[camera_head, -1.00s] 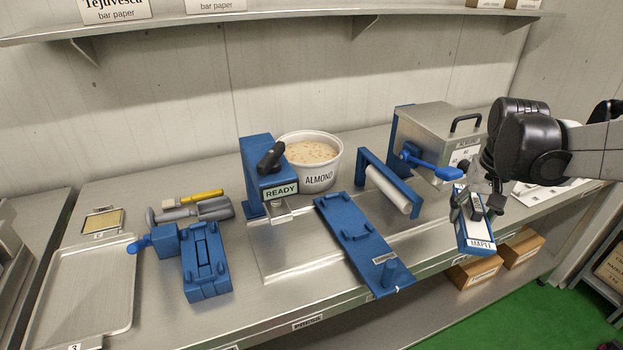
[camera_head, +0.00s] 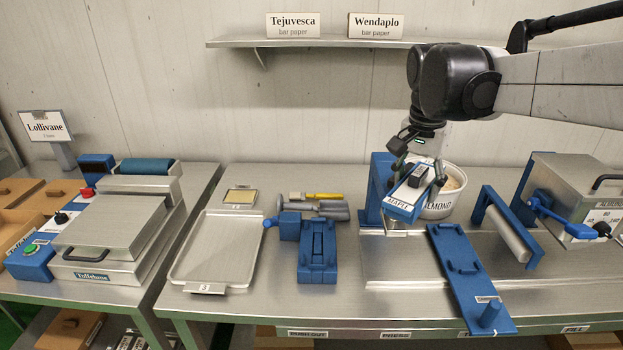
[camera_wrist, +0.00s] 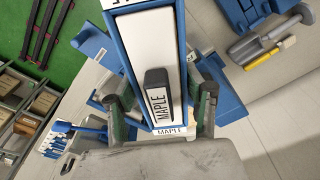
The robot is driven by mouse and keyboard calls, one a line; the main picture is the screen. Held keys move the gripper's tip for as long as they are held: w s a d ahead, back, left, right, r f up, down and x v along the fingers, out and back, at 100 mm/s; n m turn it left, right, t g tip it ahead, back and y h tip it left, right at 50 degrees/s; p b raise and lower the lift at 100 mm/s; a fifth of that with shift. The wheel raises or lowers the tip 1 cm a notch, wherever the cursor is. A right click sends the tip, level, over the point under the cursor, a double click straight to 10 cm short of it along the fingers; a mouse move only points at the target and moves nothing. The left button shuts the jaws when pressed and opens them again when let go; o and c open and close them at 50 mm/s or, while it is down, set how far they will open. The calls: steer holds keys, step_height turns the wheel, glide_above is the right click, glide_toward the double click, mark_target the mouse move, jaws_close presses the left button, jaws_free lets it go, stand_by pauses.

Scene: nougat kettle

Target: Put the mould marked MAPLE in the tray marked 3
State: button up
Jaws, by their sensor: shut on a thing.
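The mould marked MAPLE (camera_head: 402,203) is a blue frame with a white face and a dark grip on top. My gripper (camera_head: 418,178) is shut on it and holds it in the air, tilted, in front of the white ALMOND tub. In the wrist view the mould (camera_wrist: 137,54) reaches away between the two fingers of my gripper (camera_wrist: 158,112), with MAPLE on its grip and end. The tray marked 3 (camera_head: 200,265) is a flat, empty metal tray at the left end of the middle bench, well left of my gripper.
A blue fixture (camera_head: 317,250) and a tool with a yellow handle (camera_head: 323,196) lie between tray and gripper. The ALMOND tub (camera_head: 452,188) and a blue stand (camera_head: 378,190) are close to the mould. A shelf (camera_head: 330,42) runs above. A Toffelune machine (camera_head: 105,250) stands left.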

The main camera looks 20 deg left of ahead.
steer(key=w+a+r, duration=0.1)
steer(key=a+r, duration=0.4)
steer(key=a, duration=0.5)
steer(key=n+p, duration=0.4)
steer(key=n, duration=0.3)
glide_above(224, 246)
step_height(224, 246, down, 23)
steer(key=shift+y, duration=0.4)
steer(key=shift+f+b, duration=0.65)
steer(key=shift+f, duration=1.95)
steer(key=shift+f+b, duration=1.45)
steer(key=shift+f, duration=0.45)
steer(key=shift+s, duration=0.15)
steer(key=shift+f+b, duration=0.6)
steer(key=shift+b, duration=0.7)
